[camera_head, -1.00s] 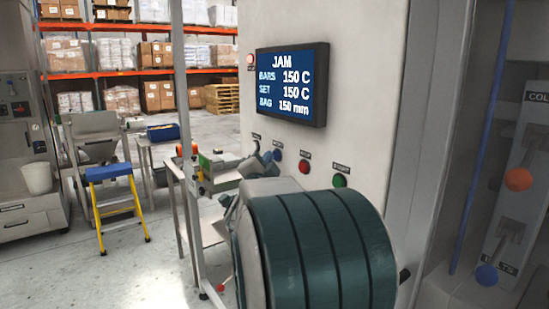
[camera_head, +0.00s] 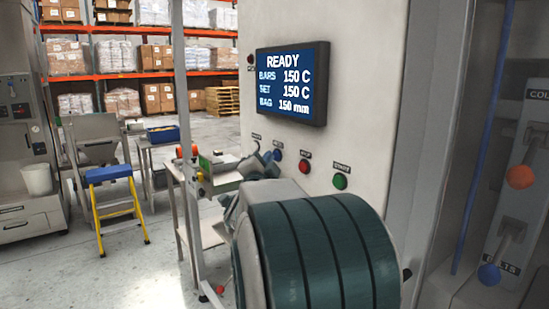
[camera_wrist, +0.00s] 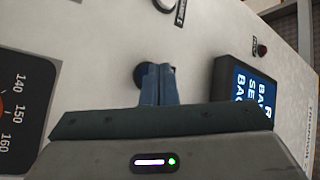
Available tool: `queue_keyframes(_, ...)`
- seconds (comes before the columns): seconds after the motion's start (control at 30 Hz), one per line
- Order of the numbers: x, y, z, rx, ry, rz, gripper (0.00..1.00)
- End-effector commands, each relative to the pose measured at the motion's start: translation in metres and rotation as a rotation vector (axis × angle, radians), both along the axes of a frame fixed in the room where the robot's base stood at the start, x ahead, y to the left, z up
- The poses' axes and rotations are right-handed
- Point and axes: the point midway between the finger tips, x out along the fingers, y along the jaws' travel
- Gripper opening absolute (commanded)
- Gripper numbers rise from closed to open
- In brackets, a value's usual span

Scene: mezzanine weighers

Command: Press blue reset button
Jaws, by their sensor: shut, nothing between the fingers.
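The blue button (camera_head: 277,155) is on the pale machine panel (camera_head: 370,100), in a row with a red button (camera_head: 304,166) and a green button (camera_head: 340,180). My gripper (camera_head: 267,157) is shut and empty, with its tips just left of the blue button in the head view. In the wrist view, the shut blue fingers (camera_wrist: 158,72) overlap a dark round button (camera_wrist: 139,76) and hide part of it. I cannot tell whether the tips touch it. The display (camera_head: 292,82) above the buttons reads READY, with BARS 150 C, SET 150 C and BAG 150 mm.
A small unlit lamp (camera_head: 250,59) is left of the display. A dial (camera_wrist: 22,108) is at the wrist view's left. A blue-topped yellow step stool (camera_head: 110,175) stands left on open floor. Orange and blue knobs (camera_head: 520,177) are at the right.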

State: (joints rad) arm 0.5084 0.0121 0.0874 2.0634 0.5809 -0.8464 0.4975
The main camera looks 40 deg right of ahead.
Motion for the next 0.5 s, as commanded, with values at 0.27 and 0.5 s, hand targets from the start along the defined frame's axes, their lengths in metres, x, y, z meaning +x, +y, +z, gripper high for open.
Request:
queue_keyframes(0.27, 0.0010, 0.0109, -0.0005, 0.000, 0.001, 0.002, 0.00)
queue_keyframes(0.5, 0.0012, 0.0122, -0.0004, -0.001, 0.001, 0.004, 0.00)
